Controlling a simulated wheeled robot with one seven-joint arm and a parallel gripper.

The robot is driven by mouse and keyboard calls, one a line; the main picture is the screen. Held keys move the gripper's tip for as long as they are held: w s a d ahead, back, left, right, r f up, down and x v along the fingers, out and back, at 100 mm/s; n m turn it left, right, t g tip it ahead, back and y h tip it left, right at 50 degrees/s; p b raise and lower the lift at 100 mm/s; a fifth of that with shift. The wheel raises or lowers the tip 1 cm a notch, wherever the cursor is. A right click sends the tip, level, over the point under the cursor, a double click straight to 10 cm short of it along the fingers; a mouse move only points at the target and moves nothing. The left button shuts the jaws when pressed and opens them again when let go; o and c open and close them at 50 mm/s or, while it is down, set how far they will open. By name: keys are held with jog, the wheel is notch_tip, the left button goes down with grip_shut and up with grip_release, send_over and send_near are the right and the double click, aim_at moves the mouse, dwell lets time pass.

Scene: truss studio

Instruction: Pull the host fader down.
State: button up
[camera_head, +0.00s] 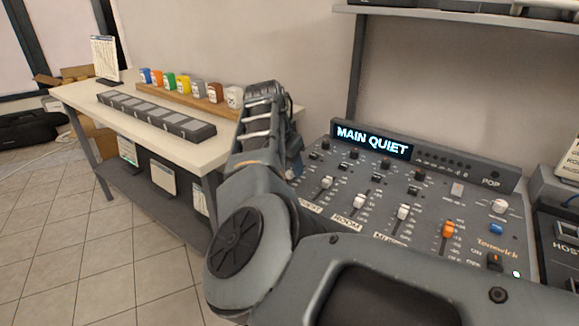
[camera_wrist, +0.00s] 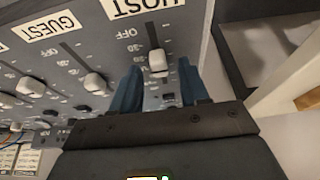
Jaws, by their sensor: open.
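The host fader's white cap (camera_wrist: 157,60) shows in the wrist view on a dark slot below the HOST label (camera_wrist: 145,6). My gripper (camera_wrist: 160,82) is open, with one blue finger on each side of the host slot. The cap appears between or just beyond the fingertips; I cannot tell whether they touch it. In the head view my arm hides the host fader and most of my gripper; the mixer console (camera_head: 385,185) shows to the right.
The guest fader's white cap (camera_wrist: 95,83) is left of the left finger in the wrist view. The console's display (camera_head: 372,142) reads MAIN QUIET. An orange fader (camera_head: 448,229) is further right. A white table (camera_head: 165,145) with coloured cups stands at left.

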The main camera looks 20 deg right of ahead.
jog(key=shift+d+f, duration=0.15)
jog(key=shift+f, duration=0.25)
jog(key=shift+c, duration=0.2)
grip_shut()
